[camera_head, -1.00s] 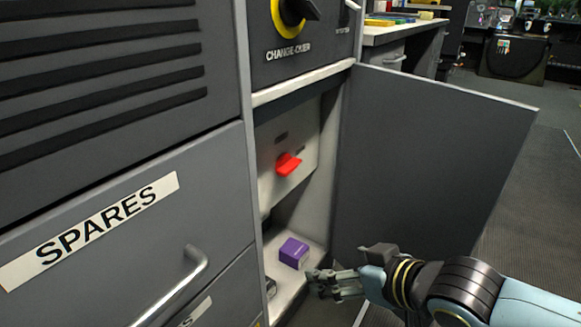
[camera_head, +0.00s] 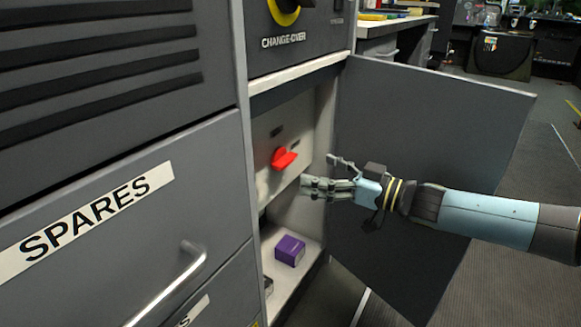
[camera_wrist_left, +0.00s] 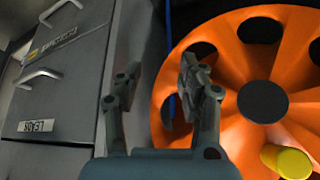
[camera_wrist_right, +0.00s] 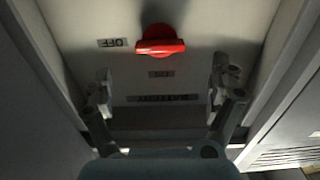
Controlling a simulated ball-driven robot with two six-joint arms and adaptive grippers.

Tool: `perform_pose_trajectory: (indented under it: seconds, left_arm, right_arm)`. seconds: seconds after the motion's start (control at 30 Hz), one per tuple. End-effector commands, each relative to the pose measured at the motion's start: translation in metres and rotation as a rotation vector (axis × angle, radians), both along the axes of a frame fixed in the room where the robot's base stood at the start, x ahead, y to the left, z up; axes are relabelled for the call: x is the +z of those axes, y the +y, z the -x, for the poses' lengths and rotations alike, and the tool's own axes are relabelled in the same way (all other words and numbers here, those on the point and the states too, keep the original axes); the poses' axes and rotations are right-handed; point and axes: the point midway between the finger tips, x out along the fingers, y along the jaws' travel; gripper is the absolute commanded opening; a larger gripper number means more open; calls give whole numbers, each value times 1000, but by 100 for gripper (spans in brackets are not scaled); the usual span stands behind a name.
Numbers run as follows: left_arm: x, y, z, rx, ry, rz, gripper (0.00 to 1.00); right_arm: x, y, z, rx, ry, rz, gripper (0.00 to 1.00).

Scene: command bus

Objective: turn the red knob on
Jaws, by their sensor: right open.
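The red knob (camera_head: 284,159) is on the pale back panel inside the open cabinet. In the right wrist view the knob (camera_wrist_right: 160,46) shows its bar lying level, with an upside-down OFF label beside it on the left. My right gripper (camera_head: 318,172) is open and empty, at the cabinet opening just right of and slightly below the knob, apart from it. In the right wrist view its fingers are spread either side of a line below the knob. My left gripper (camera_wrist_left: 160,75) shows only in its wrist view, open and empty, in front of an orange wheel.
The open grey cabinet door (camera_head: 430,150) stands right behind my right arm. A purple box (camera_head: 290,250) sits on the cabinet floor below the knob. A SPARES drawer (camera_head: 90,260) with a handle is at left. The orange wheel (camera_wrist_left: 240,75) has a yellow knob (camera_wrist_left: 290,162).

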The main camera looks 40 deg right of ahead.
Motion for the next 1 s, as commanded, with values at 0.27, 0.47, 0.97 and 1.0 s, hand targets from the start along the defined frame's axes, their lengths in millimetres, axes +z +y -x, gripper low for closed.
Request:
perform_pose_trajectory:
  seconds: [0.27,0.47,0.97,1.0]
  left_arm:
    - [-32,0,-3,-6,-181,1,40]
    - [-41,-2,-1,-14,-305,4,40]
    - [-42,-3,2,-24,-408,8,40]
    - [-42,-3,2,-24,-408,8,40]
  right_arm:
    - [-4,14,-33,0,2,1,92]
    - [-4,23,-54,0,1,-1,92]
    - [0,30,-71,-1,0,1,92]
    - [0,30,-71,-1,0,1,92]
